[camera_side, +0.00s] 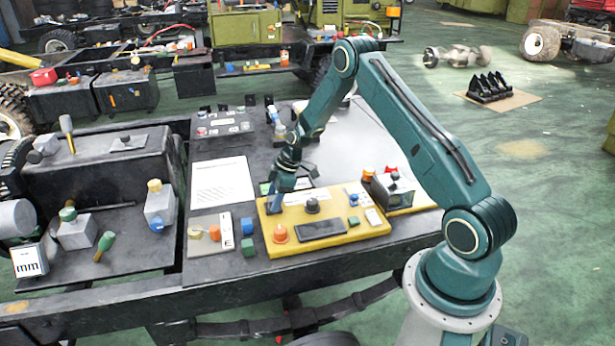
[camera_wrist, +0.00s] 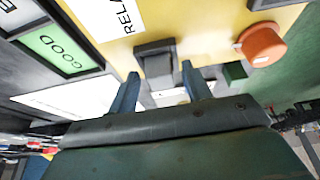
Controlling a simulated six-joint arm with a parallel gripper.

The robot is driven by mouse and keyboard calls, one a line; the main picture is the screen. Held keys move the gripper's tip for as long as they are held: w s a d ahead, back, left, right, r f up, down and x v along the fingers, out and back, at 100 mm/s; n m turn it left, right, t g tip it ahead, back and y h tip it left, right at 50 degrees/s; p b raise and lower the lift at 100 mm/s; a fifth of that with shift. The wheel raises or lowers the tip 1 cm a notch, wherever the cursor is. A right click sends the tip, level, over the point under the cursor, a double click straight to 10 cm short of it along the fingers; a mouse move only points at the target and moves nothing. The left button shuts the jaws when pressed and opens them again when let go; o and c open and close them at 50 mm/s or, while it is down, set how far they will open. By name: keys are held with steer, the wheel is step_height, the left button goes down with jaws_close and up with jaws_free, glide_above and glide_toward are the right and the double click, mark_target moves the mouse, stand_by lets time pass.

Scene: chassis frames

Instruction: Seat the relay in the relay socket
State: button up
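My gripper (camera_wrist: 160,70) points down at the yellow board, with its two blue fingers apart. In the wrist view a dark grey block (camera_wrist: 157,62) stands on the board between and just beyond the fingertips, below a white label (camera_wrist: 108,18) reading "RELA". I cannot tell whether it is the relay or the socket. A gap shows at its right side. In the side view my gripper (camera_side: 279,188) is over the back left part of the yellow board (camera_side: 348,237), and hides that block.
An orange knob (camera_side: 280,234), a black knob (camera_side: 312,205) and a dark panel (camera_side: 321,229) are on the board. A green "GOOD" tray (camera_wrist: 62,46) lies beside it. Green (camera_side: 247,226) and blue (camera_side: 248,247) cubes lie left of the board. A white sheet (camera_side: 222,183) lies further left.

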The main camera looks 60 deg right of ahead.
steer(key=shift+r, duration=0.1)
steer(key=v, duration=1.2)
stand_by(0.6)
steer(key=shift+a+r, duration=0.1)
steer(key=shift+r, duration=0.05)
steer(key=s+a+r+m+h, duration=0.1)
steer(key=s+a+r, duration=0.25)
steer(key=r, duration=0.25)
steer(key=s+a+r+m, duration=0.1)
steer(key=s+a+r, duration=0.2)
steer(key=a+r, duration=0.25)
steer(key=s+a+r+m+h, duration=0.1)
steer(key=s+a+r+m, duration=0.2)
steer(key=r, duration=0.4)
steer(key=s+a+r+m+t, duration=0.1)
steer(key=s+a, duration=0.3)
steer(key=s, duration=0.6)
steer(key=s+a+r+m+t+h, duration=0.1)
steer(key=s+a+r+m, duration=0.2)
steer(key=s, duration=0.7)
steer(key=shift+a, duration=0.6)
